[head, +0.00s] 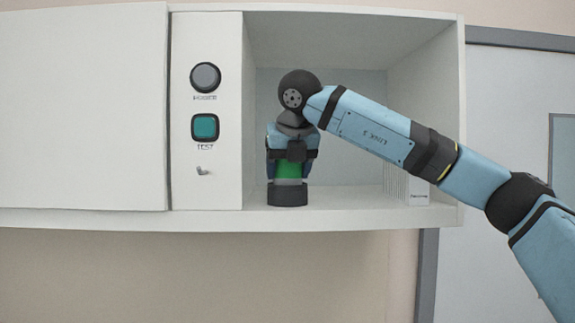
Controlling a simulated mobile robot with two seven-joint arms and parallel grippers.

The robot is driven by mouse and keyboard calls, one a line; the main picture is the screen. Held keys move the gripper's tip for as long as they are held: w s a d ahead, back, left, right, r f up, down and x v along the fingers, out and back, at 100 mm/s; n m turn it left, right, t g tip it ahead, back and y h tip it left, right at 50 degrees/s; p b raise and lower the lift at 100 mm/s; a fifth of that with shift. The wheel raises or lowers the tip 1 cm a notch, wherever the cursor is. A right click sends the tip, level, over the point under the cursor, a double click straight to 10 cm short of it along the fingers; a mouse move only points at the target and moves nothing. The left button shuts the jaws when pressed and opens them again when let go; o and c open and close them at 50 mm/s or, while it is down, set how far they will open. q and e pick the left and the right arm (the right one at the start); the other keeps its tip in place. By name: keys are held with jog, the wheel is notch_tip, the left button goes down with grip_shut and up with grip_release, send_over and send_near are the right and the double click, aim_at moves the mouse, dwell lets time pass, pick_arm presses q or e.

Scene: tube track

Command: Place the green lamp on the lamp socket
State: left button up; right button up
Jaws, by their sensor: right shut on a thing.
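The green lamp (289,170) is inside the open cabinet compartment, upright. My right gripper (290,158) is around its upper part, shut on it from above, and hides its top. A grey band shows at the lamp's lower end. Directly below is a dark round base (288,195), which looks like the lamp socket, standing on the compartment floor near its front edge. The lamp's lower end meets or nearly meets this base; I cannot tell whether it is seated. My left gripper is not in view.
The white cabinet (85,110) has a panel with a round dark knob (205,78), a teal TEST button (205,127) and a small grey lever (203,171). White upright items (395,185) stand at the compartment's right. The compartment floor between is clear.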

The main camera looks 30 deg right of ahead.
jog(key=shift+d, duration=0.1)
jog(key=shift+f+b, duration=0.25)
jog(key=shift+b, duration=0.05)
jog(key=o, duration=0.7)
jog(key=shift+r, duration=0.1)
jog(key=shift+o, duration=1.2)
jog(key=shift+s, duration=0.1)
